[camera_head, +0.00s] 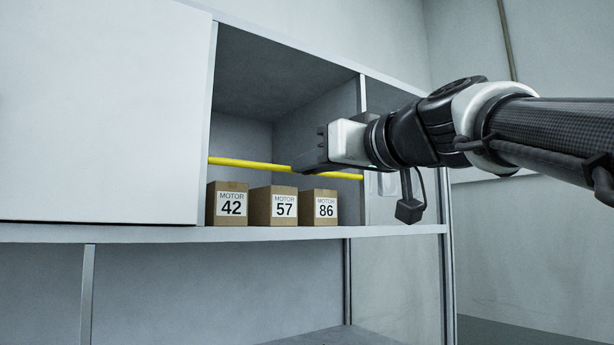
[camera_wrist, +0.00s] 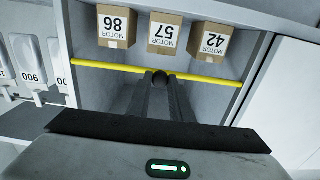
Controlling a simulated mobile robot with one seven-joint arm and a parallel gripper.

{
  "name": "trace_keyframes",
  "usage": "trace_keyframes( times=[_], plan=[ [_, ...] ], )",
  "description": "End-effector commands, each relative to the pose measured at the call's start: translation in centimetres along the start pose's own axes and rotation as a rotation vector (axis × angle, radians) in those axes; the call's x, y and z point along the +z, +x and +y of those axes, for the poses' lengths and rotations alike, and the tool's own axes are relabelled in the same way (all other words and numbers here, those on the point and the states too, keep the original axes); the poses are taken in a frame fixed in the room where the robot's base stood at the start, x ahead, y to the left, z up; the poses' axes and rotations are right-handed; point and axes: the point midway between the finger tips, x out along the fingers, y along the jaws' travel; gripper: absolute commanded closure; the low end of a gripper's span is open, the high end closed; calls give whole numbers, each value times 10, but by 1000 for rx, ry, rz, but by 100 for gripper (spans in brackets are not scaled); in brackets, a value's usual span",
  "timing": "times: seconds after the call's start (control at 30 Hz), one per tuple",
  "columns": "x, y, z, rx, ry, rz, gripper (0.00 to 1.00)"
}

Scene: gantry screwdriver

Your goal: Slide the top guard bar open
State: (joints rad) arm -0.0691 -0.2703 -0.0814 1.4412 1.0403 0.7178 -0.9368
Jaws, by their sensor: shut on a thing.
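The yellow guard bar (camera_head: 245,163) runs level across the front of the open shelf bay, just above the boxes. It also crosses the wrist view (camera_wrist: 110,69), which is turned upside down, and it reaches both sides of the bay. My gripper (camera_head: 301,168) is at the middle of the bar, coming from the right. In the wrist view, its dark fingers (camera_wrist: 161,85) are closed together on a small dark round knob (camera_wrist: 161,79) at the bar. The fingers hide part of the knob and a short piece of the bar.
Three cardboard boxes marked MOTOR 42 (camera_head: 228,204), 57 (camera_head: 275,206) and 86 (camera_head: 320,207) stand on the shelf behind the bar. A white panel (camera_head: 100,110) covers the left side. White numbered bins (camera_wrist: 25,62) hang beside the bay in the wrist view.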

Motion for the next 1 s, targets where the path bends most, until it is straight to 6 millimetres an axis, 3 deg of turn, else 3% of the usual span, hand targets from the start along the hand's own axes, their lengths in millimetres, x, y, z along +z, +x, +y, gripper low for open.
trace_keyframes(
  times=[0.03, 0.1, 0.3, 0.43, 0.63, 1.0],
  plan=[
    [-26, 0, 0, 0, -3, 4, 100],
    [-45, 0, 0, 0, -3, 3, 100],
    [-93, 0, 0, 0, -1, 3, 100],
    [-115, 0, 0, 1, -1, 4, 100],
    [-130, 0, 0, 1, -1, 3, 100],
    [-131, 0, 0, 0, 0, 1, 100]
  ],
)
